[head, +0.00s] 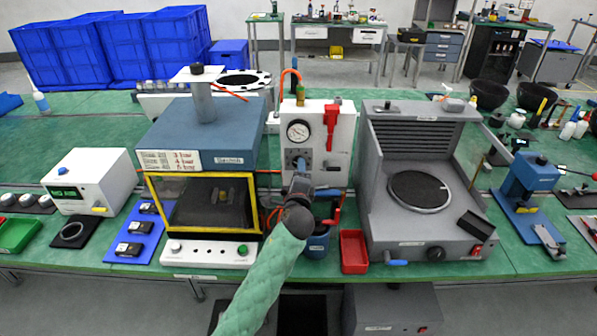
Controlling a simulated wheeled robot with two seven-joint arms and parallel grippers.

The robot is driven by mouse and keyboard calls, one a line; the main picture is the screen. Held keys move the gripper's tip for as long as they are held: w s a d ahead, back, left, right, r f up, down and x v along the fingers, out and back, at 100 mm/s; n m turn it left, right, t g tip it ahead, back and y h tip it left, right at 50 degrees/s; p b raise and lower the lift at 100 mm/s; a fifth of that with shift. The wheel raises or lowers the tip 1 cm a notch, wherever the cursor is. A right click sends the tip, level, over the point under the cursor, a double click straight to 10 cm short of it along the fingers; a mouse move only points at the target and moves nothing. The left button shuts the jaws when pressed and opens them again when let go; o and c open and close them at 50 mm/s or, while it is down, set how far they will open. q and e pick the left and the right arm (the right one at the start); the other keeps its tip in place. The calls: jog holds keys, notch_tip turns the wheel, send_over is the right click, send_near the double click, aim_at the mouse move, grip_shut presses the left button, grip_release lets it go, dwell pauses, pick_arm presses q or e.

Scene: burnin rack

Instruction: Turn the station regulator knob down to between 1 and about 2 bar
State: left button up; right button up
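The white regulator panel (342,150) stands upright at mid-bench. It carries a round pressure gauge (298,131) with a dial too small to read. Below the gauge is a grey square plate (291,156) where the regulator knob appears to sit; the knob is mostly hidden by my gripper. My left gripper (301,172), on the green-sleeved arm coming up from the bottom, is right at the front of this plate. Its fingers are largely hidden behind my wrist, so I cannot tell if they touch or grip the knob. My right gripper is not in view.
A red lever valve (331,124) is on the panel, right of the gauge. A blue-topped press with a yellow-framed chamber (150,215) stands close on the left. A grey machine (385,210) stands right. A red bin (354,251) and dark blue cup (318,246) sit below the panel.

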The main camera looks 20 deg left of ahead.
pick_arm(q)
jog(key=shift+b+v, duration=0.5)
jog(key=shift+v, duration=1.7)
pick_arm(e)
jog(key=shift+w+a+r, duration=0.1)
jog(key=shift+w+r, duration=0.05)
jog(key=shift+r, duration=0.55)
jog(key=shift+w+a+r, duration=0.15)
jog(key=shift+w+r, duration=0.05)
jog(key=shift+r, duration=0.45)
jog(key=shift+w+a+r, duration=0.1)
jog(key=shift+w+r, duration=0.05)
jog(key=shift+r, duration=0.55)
